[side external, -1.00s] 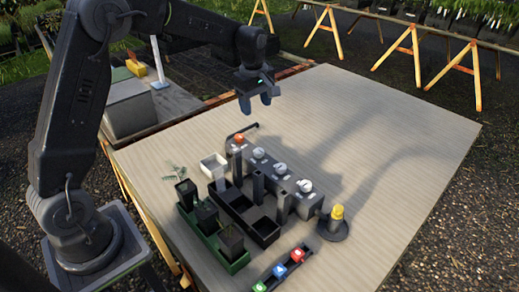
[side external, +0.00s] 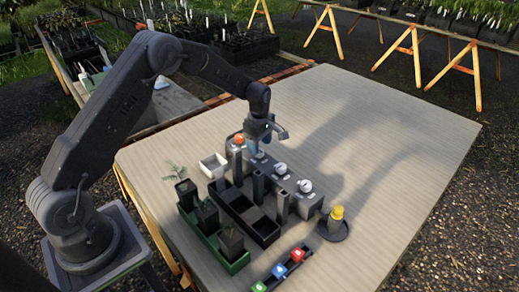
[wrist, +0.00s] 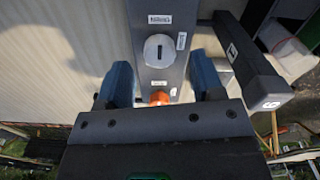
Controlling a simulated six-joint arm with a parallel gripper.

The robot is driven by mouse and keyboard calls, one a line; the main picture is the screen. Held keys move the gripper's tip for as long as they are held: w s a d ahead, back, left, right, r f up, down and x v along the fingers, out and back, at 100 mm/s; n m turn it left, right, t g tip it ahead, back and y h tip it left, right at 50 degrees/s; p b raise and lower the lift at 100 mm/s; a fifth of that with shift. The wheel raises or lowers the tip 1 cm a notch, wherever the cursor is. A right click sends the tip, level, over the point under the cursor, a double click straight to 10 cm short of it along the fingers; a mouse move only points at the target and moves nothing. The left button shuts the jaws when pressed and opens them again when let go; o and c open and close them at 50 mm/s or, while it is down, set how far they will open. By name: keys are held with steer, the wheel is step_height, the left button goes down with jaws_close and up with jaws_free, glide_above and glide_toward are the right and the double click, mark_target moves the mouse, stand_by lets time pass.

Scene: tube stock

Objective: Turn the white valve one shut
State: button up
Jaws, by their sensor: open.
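A grey manifold block (side external: 292,183) carries a row of white round valves. The white valve nearest the orange knob (side external: 259,154) is partly hidden under my gripper (side external: 262,141). In the wrist view this white valve (wrist: 158,50) shows from above, with a dark slot running up and down the picture. My gripper (wrist: 160,75) is open, with its two blue fingers spread on either side of the block. The orange knob (wrist: 160,97) shows between the fingers, near the palm. The white valve lies just beyond the fingertips, with nothing gripped. The labels are too small to read.
Two more white valves (side external: 280,169) (side external: 305,186) sit along the block. Dark upright posts (side external: 283,205) and a black tray (side external: 240,212) stand in front. A yellow-topped post (side external: 337,213) stands at the right end. The table (side external: 390,130) behind is clear.

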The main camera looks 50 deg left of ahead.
steer(key=shift+f, duration=1.35)
steer(key=shift+c, duration=0.2)
steer(key=c, duration=0.9)
